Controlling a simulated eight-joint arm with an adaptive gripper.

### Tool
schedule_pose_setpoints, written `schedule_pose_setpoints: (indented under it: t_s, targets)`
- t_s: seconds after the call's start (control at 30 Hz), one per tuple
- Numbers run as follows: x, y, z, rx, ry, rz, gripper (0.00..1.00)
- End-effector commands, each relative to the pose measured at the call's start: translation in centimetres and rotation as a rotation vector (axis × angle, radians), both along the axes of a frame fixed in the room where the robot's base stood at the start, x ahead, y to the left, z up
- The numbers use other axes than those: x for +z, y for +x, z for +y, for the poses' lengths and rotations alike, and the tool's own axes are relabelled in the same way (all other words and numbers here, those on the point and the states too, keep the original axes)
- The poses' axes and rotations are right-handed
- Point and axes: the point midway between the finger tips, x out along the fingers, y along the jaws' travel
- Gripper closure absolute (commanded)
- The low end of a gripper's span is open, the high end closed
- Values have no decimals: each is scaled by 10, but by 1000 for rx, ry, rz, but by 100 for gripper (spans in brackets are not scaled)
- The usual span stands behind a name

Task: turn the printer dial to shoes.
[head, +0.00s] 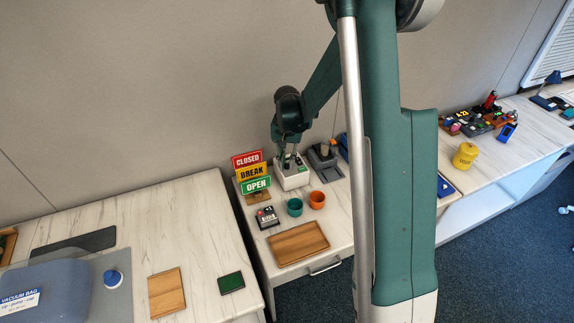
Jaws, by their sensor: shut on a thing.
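The printer (292,178), a small white box with a dark top part, stands at the back of the middle table. My gripper (290,163) reaches down onto its top from above. Its fingers are shut at the top of the box, where the dial sits between them. The dial itself is too small and too covered by the fingers to make out. Its labels and the setting it points to cannot be read from here.
CLOSED, BREAK and OPEN signs (251,173) stand close left of the printer. A dark grey device (325,164) stands close right. Teal (295,207) and orange (317,199) cups, a small black device (267,217) and a wooden tray (298,244) lie in front.

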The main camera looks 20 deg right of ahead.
Motion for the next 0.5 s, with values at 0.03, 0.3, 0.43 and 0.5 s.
schedule_pose_setpoints:
  t_s: [0.03,0.3,0.43,0.5]
  targets:
    - [-1,0,0,-37,0,0,99]
    - [-1,0,0,-211,0,0,99]
    - [0,0,0,-257,0,0,99]
    - [0,0,0,-271,0,0,99]
